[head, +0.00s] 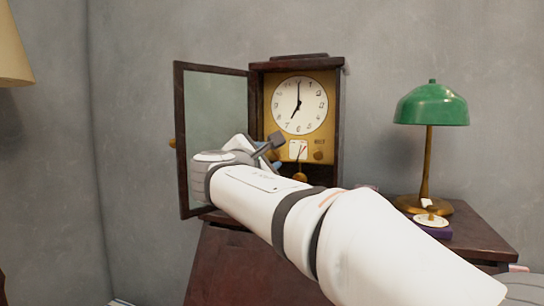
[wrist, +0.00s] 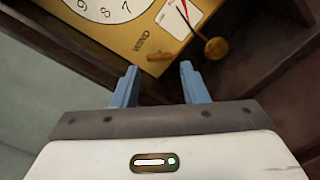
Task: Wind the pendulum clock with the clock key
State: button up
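The pendulum clock (head: 262,110) stands against the wall in the head view, its glass door (head: 213,110) swung open to the left. Its white dial (head: 299,105) reads about seven. In the wrist view, the brass plate carries the word WIND, and a small brass piece (wrist: 160,56) sits below it; I cannot tell whether this is the clock key or a fixed fitting. My gripper (wrist: 160,80) is open, its two blue fingertips pointing toward that piece, apart from it and with nothing between them. In the head view, my arm hides that spot.
A pendulum bob (wrist: 215,47) hangs close to the right finger. The open door stands left of my gripper. A green lamp (head: 430,105) stands right, beside a small pale dish (head: 431,221) on a purple box. The dark cabinet (head: 235,265) lies below the clock.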

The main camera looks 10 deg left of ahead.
aim_at(274, 154)
jog(key=w, duration=0.4)
jog(key=shift+d, duration=0.25)
jog(key=shift+c, duration=0.4)
jog(key=c, duration=0.6)
